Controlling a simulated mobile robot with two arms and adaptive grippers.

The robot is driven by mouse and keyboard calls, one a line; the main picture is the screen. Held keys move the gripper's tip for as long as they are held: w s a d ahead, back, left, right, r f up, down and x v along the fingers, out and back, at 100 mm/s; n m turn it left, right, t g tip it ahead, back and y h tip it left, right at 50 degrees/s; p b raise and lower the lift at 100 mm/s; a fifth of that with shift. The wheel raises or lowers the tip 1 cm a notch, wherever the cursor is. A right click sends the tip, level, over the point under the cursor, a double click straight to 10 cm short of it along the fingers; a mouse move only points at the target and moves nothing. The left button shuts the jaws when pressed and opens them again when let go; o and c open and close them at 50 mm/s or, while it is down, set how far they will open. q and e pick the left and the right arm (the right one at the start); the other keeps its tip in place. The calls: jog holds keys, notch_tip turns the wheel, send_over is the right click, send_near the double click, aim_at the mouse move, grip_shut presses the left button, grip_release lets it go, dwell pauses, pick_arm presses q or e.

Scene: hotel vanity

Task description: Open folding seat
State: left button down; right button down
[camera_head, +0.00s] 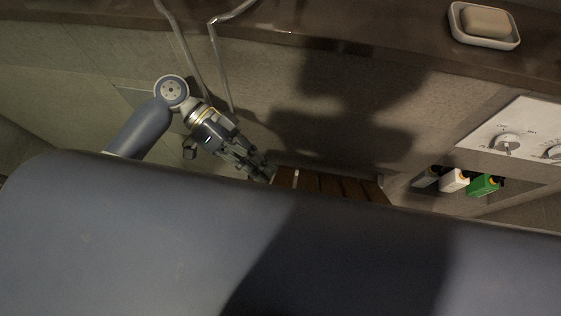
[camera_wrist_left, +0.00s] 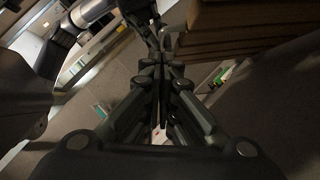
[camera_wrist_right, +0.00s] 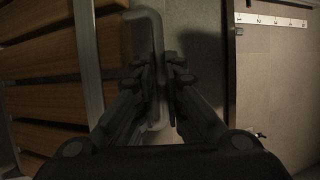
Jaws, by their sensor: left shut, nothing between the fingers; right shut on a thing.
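The folding seat (camera_head: 335,187) shows as brown wooden slats against the wall in the head view, its lower part hidden by my large arm link. Its slats also show at upper right in the left wrist view (camera_wrist_left: 240,35) and at left in the right wrist view (camera_wrist_right: 45,60). My left gripper (camera_head: 264,171) is shut and empty, its tips beside the seat's left edge. My right gripper (camera_wrist_right: 165,75) is shut on a bent grey metal bar (camera_wrist_right: 158,30) beside the slats. In the head view the right gripper is hidden.
A brown counter (camera_head: 370,35) runs along the top with a soap dish (camera_head: 483,42). Bent metal rails (camera_head: 218,65) stand near my left wrist. A control panel (camera_head: 520,130) and a niche with bottles (camera_head: 484,185) are at right.

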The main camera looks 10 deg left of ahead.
pick_arm(q)
jog(key=x, duration=0.9)
jog(key=shift+f, duration=0.1)
jog(key=shift+s+f, duration=0.35)
jog(key=shift+s, duration=0.25)
jog(key=shift+s+f, duration=0.35)
jog(key=shift+s, duration=0.2)
pick_arm(e)
jog(key=shift+w+d+r, duration=0.1)
jog(key=shift+w+r, duration=0.1)
jog(key=c, duration=2)
grip_release()
pick_arm(q)
jog(key=shift+w, duration=0.2)
pick_arm(e)
jog(key=shift+o, duration=0.2)
jog(key=shift+s, duration=0.1)
